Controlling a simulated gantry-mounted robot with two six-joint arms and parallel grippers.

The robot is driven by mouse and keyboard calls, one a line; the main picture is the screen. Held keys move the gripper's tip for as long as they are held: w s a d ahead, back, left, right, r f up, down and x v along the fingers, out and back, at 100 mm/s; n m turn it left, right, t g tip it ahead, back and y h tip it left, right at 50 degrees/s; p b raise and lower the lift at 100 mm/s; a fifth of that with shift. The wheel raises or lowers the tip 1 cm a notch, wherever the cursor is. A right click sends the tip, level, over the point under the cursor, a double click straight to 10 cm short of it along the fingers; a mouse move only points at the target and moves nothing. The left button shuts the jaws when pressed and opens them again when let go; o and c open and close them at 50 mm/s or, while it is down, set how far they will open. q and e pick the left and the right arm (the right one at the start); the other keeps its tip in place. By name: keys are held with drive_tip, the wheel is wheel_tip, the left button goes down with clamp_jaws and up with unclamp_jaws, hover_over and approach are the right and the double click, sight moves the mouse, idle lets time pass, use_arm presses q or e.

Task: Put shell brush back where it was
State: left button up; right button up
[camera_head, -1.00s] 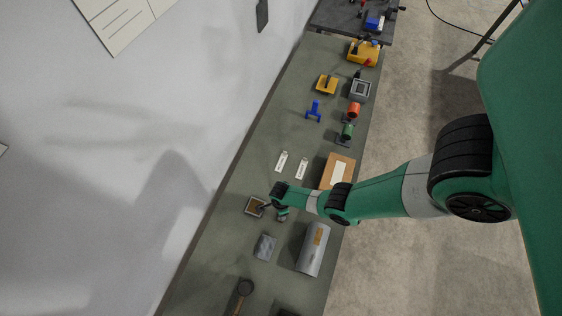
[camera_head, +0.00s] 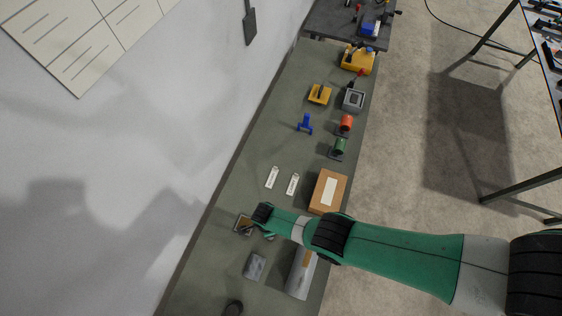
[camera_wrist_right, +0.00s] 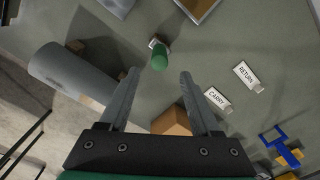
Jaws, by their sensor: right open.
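A small green-handled object (camera_wrist_right: 160,58) with a pale, brownish end stands on the bench in the right wrist view. It may be the shell brush, but its bristles cannot be made out. My right gripper (camera_wrist_right: 159,74) is open, its two fingers apart, with the green handle showing between and just beyond the fingertips. I cannot tell whether either finger touches it. In the head view my right arm hides most of this spot. Two white labels lie on the bench, RETURN (camera_wrist_right: 246,75) and CARRY (camera_wrist_right: 217,99). My left gripper is not in view.
A brown-filled tray (camera_head: 240,232) lies near the wrist. A grey plate (camera_head: 255,265), a grey cylinder (camera_head: 300,282) and a cardboard box (camera_head: 318,203) are close by. A blue part (camera_head: 305,124), green roller (camera_head: 339,147) and red roller (camera_head: 346,122) stand farther up the bench.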

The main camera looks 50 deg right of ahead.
drive_tip(key=shift+r, duration=0.15)
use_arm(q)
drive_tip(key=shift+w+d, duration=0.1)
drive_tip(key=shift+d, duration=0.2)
use_arm(e)
drive_tip(key=shift+a, duration=0.1)
